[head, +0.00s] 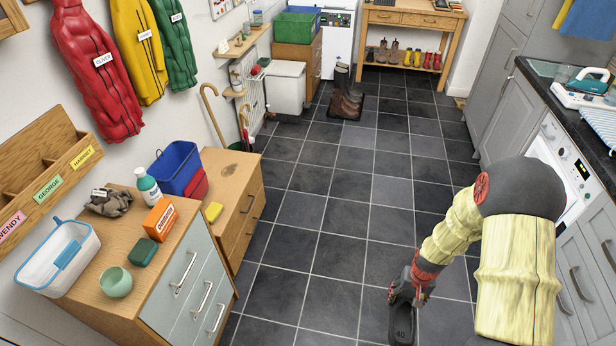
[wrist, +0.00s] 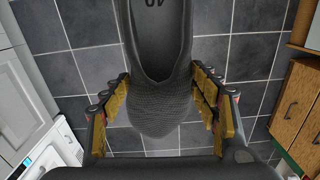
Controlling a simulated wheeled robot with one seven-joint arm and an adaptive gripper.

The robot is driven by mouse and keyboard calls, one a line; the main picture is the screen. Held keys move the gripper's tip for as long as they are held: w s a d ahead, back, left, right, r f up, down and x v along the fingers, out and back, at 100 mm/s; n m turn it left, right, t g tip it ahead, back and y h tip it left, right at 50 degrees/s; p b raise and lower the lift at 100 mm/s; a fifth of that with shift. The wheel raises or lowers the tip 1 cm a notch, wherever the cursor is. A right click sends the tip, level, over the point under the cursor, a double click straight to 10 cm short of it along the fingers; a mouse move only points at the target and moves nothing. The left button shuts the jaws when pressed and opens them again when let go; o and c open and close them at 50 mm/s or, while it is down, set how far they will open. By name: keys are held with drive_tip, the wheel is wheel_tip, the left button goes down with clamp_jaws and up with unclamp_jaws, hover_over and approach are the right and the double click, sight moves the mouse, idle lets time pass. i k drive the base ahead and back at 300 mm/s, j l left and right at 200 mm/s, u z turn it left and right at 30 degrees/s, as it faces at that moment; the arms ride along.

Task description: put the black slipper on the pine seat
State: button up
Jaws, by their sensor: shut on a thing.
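The black slipper (head: 402,322) has a dark knitted upper and a "40" inside its heel. My gripper (head: 411,287) is shut on it and holds it over the dark floor tiles at the lower right. In the wrist view the slipper (wrist: 158,112) lies between the yellow-padded fingers of my gripper (wrist: 164,106), its rounded end towards the palm. The pads press on both its sides. No piece is plainly marked as the pine seat. A low wooden drawer unit (head: 245,212) stands at the left, and a wooden bench (head: 400,18) stands at the back; I cannot tell if either is it.
Brown boots (head: 347,95) stand on the floor. The tiled aisle (head: 330,200) is clear.

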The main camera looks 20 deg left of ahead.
sight(221, 180)
drive_tip(key=i+l+u, duration=0.15)
drive_tip(key=i+l, duration=0.2)
drive_tip(key=i+l+u, duration=0.15)
drive_tip(key=i+l, duration=0.15)
drive_tip(key=l, duration=0.15)
drive_tip(key=i+l+u, duration=0.15)
drive_tip(key=i+l, duration=0.15)
drive_tip(key=l, duration=0.15)
drive_tip(key=i+j+u, duration=0.2)
drive_tip(key=i, duration=0.3)
drive_tip(key=i+j+u, duration=0.25)
drive_tip(key=i, duration=0.2)
drive_tip(key=i+u, duration=0.2)
drive_tip(key=i, duration=0.3)
drive_tip(key=i+j, duration=0.15)
drive_tip(key=j, duration=0.25)
drive_tip(key=i+j+u, duration=0.15)
drive_tip(key=j, duration=0.25)
drive_tip(key=i+j, duration=0.2)
drive_tip(key=j, duration=0.2)
drive_tip(key=i+j+u, duration=0.1)
drive_tip(key=j, duration=0.3)
drive_tip(key=i, duration=0.1)
